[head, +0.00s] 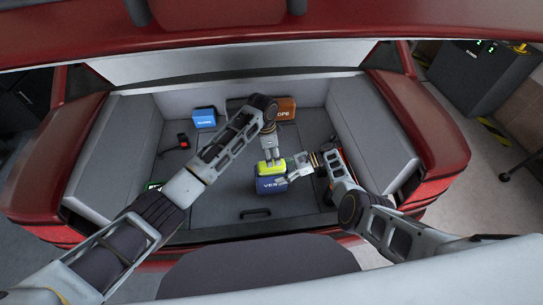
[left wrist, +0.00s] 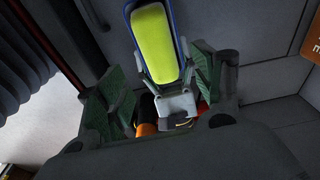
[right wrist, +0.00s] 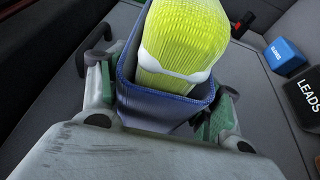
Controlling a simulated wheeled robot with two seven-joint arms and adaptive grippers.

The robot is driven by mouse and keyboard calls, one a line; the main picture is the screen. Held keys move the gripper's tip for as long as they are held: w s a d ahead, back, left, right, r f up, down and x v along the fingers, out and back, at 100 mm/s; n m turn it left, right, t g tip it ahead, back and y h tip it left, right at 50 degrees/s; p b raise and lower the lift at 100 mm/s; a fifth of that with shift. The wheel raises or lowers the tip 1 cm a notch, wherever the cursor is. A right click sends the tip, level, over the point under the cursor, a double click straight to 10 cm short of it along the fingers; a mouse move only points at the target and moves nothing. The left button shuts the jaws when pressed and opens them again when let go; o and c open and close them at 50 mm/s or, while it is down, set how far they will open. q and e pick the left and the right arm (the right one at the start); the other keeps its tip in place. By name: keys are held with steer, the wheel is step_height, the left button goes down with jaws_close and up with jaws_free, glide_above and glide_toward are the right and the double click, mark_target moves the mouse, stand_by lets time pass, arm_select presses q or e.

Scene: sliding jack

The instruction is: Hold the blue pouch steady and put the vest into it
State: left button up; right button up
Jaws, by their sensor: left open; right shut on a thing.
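The blue pouch (head: 271,186) stands upright on the trunk floor, with white lettering on its front. The yellow-green vest (head: 270,168) is in the pouch's mouth, its rounded top sticking out above the rim. The right wrist view shows the vest (right wrist: 187,40) inside the pouch (right wrist: 155,108). My right gripper (head: 294,171) is shut on the pouch from its right side, its green pads on either side of it. My left gripper (head: 271,157) is open and empty just above the vest; in the left wrist view the vest (left wrist: 158,45) lies beyond the spread fingers. How deep the vest sits is hidden.
A blue box (head: 204,118) and an orange-brown box (head: 284,108) stand at the back of the trunk. A black and red item (head: 183,143) lies at the left. A dark LEADS box (right wrist: 305,95) shows in the right wrist view. The floor by the handle (head: 255,213) is clear.

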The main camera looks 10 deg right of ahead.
arm_select(q)
steer(key=shift+r, duration=0.95)
arm_select(e)
steer(key=shift+f, duration=0.1)
steer(key=o, duration=1.1)
steer(key=v, duration=1.2)
arm_select(q)
steer(key=shift+w+a, duration=0.1)
arm_select(e)
steer(key=shift+w, duration=0.1)
